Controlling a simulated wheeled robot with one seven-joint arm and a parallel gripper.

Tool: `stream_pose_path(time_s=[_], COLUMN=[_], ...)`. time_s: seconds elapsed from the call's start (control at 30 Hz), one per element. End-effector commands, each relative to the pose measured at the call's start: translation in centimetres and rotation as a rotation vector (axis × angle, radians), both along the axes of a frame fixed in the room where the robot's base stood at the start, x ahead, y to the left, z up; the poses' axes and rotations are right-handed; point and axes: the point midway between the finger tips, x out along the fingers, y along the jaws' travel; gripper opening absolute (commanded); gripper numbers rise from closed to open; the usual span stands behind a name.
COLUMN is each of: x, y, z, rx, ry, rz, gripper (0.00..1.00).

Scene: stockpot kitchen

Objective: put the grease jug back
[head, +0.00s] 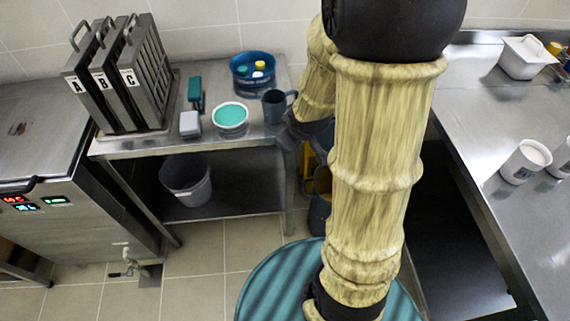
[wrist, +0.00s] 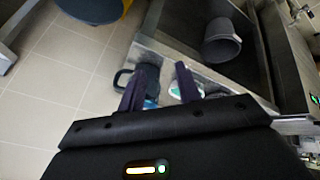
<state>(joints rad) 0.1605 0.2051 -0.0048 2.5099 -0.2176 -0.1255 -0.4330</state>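The dark blue-grey jug (head: 273,108), probably the grease jug, stands upright at the right end of the steel side table (head: 210,146), its handle to the right. In the wrist view the jug (wrist: 152,76) shows behind and beside the left finger, with its handle (wrist: 121,78) at the left. My gripper (wrist: 166,66) has its two fingers apart and nothing clearly held between them. In the head view my gripper (head: 291,133) is at the table's right edge, just right of and below the jug, partly hidden by my sleeved arm.
A bowl of teal liquid (head: 230,117), a blue tub with bottles (head: 253,70), a teal-handled brush (head: 194,92) and the A, B, C racks (head: 120,75) crowd the table. A grey bucket (head: 186,180) stands on its lower shelf. Right counter (head: 490,110) holds white cups.

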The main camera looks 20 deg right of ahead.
Motion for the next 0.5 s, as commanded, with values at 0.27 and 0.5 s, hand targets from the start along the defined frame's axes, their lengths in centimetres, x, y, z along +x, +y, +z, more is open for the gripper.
stream_pose_path(time_s=[0.27,0.5], x=[-8.2,-9.5], y=[5.2,5.9], z=[1.8,2.0], rx=[0.222,0.25], ry=[0.25,0.296], rz=[-0.389,-0.454], gripper=[0.34,0.34])
